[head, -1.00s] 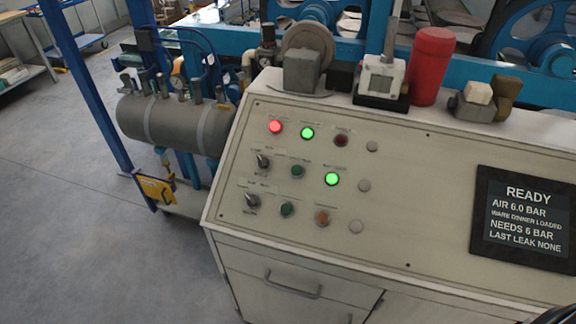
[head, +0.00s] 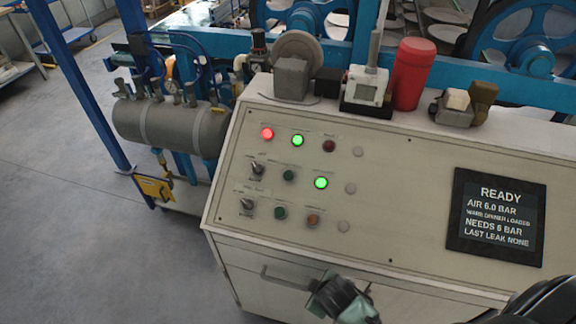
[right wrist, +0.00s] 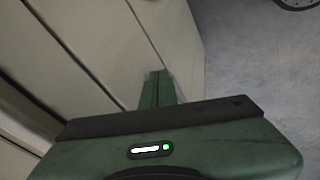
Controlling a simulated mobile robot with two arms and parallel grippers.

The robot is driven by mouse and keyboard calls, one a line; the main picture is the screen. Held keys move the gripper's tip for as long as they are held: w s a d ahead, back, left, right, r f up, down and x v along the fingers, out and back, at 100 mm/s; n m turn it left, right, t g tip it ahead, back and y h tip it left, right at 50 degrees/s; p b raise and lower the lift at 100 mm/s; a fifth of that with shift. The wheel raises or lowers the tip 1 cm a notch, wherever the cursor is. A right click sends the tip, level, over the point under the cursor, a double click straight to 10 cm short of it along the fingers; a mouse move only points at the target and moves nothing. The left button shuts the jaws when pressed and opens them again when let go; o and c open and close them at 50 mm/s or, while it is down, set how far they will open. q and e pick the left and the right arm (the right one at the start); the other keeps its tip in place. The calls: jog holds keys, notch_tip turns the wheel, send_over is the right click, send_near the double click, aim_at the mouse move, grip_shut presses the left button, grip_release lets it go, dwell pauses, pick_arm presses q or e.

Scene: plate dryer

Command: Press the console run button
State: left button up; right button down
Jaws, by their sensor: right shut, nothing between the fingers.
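The cream console panel (head: 400,190) slopes across the head view. Its buttons and lamps include a lit red one (head: 267,133), a lit green one (head: 297,140) in the top row and a lit green one (head: 321,183) in the middle row. Dark green buttons (head: 289,175) and an orange one (head: 313,220) are unlit. The labels are too small to read, so I cannot tell which is the run button. My right gripper (head: 322,283) is low in front of the console, below the buttons and apart from them. Its fingers (right wrist: 159,85) are together and empty in the right wrist view.
A dark screen (head: 496,216) on the console's right reads READY, AIR 6.0 BAR. Two toggle switches (head: 257,168) stick up at the left. A red cylinder (head: 412,74) and a grey block (head: 291,79) stand along the back edge. Floor (head: 90,240) is clear at left.

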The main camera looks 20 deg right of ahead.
aim_at(289, 175)
jog(key=w+a+r+n+t+p, duration=0.1)
jog(key=w+r+n, duration=0.1)
jog(key=r, duration=0.8)
jog(key=w+a+r+n+t+p, duration=0.1)
jog(key=w+r+n+t+p, duration=0.15)
jog(key=r, duration=0.75)
jog(key=w+a+r+n+t+h, duration=0.1)
jog(key=w+r+n+t, duration=0.5)
jog(key=w+r+n, duration=0.6)
jog(key=w+n, duration=0.3)
jog(key=n, duration=0.1)
jog(key=shift+a+n, duration=0.35)
jog(key=shift+w, duration=0.15)
jog(key=w+f+b, duration=0.1)
jog(key=f+b, duration=0.1)
jog(key=w+d+f+b, duration=0.1)
jog(key=f+b, duration=0.1)
jog(key=b, duration=0.1)
jog(key=w+d+f+b, duration=0.1)
jog(key=f+b, duration=0.1)
jog(key=b, duration=0.1)
jog(key=shift+f, duration=0.2)
jog(key=shift+w+d+f+b, duration=0.25)
jog(key=shift+w+f+b, duration=0.15)
jog(key=shift+f, duration=0.2)
jog(key=shift+f, duration=0.15)
